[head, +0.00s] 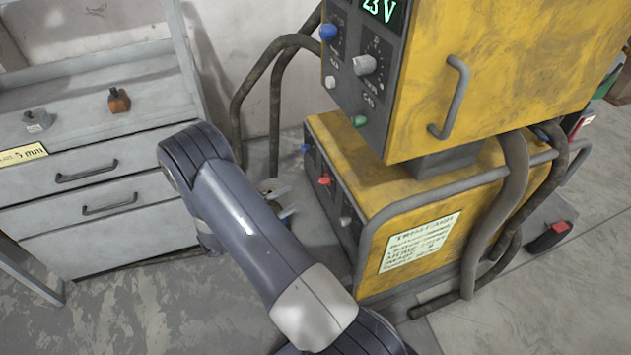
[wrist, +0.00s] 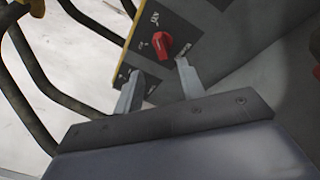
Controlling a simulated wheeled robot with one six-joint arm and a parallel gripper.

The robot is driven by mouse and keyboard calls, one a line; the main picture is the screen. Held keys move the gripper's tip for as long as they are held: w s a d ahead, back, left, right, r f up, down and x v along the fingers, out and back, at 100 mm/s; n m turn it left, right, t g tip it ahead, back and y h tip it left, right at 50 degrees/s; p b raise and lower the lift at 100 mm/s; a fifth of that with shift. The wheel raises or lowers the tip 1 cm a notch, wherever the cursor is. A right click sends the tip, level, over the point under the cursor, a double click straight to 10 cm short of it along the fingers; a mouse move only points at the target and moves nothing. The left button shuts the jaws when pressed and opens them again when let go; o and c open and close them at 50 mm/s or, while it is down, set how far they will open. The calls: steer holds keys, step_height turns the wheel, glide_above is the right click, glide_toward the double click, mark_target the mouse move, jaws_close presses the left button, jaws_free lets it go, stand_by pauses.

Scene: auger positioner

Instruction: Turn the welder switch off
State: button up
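The yellow welder (head: 385,190) stands on the floor, its dark front panel facing left. On that panel is a red rotary switch (head: 324,181), which also shows in the wrist view (wrist: 162,43). Its pointer is slanted, with small white labels around it; one seems to read ON, the others are too small to read surely. My gripper (head: 281,198) is open in front of the panel. In the wrist view its two fingers (wrist: 158,86) point toward the panel, spread wider than the switch, with nothing between them. The switch lies just beyond the fingertips, apparently untouched.
A blue knob (head: 306,148) and a grey knob (head: 345,221) flank the switch. An upper yellow unit (head: 490,70) with a 23 V display sits above. Thick hoses (head: 272,90) hang behind. A grey drawer cabinet (head: 100,220) stands left. A label card (head: 418,243) is on the welder's side.

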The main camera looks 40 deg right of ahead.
mark_target(320, 182)
steer(key=d, duration=1)
steer(key=shift+c, duration=0.4)
jaws_close()
